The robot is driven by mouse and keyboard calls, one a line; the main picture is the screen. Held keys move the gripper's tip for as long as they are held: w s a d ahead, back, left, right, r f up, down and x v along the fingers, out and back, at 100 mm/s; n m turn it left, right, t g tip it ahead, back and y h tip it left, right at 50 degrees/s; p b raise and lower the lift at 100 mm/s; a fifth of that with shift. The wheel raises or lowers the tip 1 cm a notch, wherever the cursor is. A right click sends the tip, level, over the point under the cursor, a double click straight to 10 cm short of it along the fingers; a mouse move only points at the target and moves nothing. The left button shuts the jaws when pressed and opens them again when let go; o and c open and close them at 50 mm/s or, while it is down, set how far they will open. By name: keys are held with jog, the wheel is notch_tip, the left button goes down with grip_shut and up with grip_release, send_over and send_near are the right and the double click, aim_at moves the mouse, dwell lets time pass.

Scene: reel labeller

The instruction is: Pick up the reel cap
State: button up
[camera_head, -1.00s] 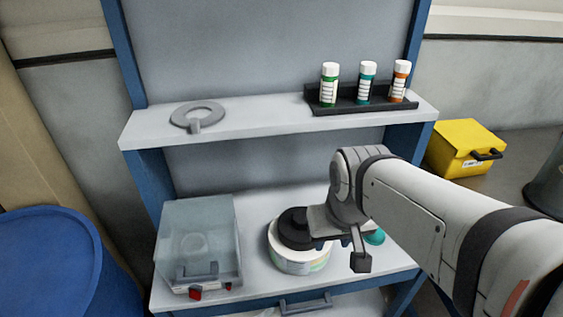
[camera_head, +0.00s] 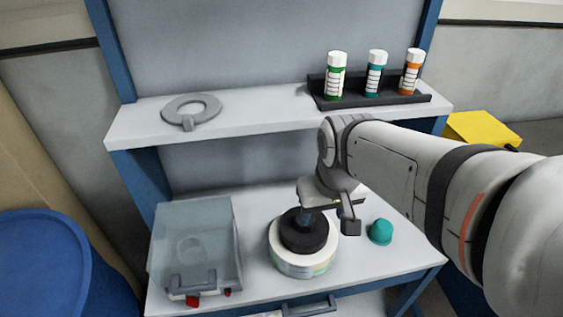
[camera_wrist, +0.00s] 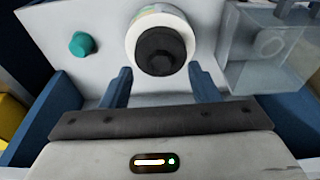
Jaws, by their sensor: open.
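The reel cap (camera_head: 304,239) is a black disc with a raised knob, lying on top of a white label reel (camera_head: 302,262) on the lower worktop. My gripper (camera_head: 306,216) is above the cap and hides part of its top in the head view. In the wrist view the cap (camera_wrist: 160,50) is ahead between the two blue fingers of my gripper (camera_wrist: 160,74). The fingers are spread apart with nothing held. Whether they touch the cap cannot be told.
A teal dome (camera_head: 380,231) stands right of the reel. A clear-lidded box (camera_head: 195,245) stands left. The upper shelf (camera_head: 250,118) holds a grey ring (camera_head: 190,108) and a black rack (camera_head: 380,98) with capped bottles. A blue drum (camera_head: 45,260) is at far left.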

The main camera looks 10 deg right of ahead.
aim_at(299, 239)
jog(key=o, duration=0.5)
jog(key=w+f+b, duration=0.1)
jog(key=w+f, duration=0.2)
jog(key=w, duration=0.1)
jog(key=w+f+g+b, duration=0.1)
jog(key=w+f+b, duration=0.1)
jog(key=w+f, duration=0.1)
jog(key=w+d+f+g+b, duration=0.1)
jog(key=w+f, duration=0.2)
jog(key=w, duration=0.3)
jog(key=shift+f+n, duration=0.35)
jog(key=shift+n, duration=0.05)
jog(key=shift+w+f, duration=0.15)
jog(key=shift+f, duration=0.2)
jog(key=shift+s+a+f+b, duration=0.15)
jog(key=shift+f+b, duration=0.05)
jog(key=shift+f, duration=1.6)
jog(key=shift+s+a+f+b, duration=0.15)
jog(key=shift+f+b, duration=0.05)
jog(key=shift+f, duration=1.55)
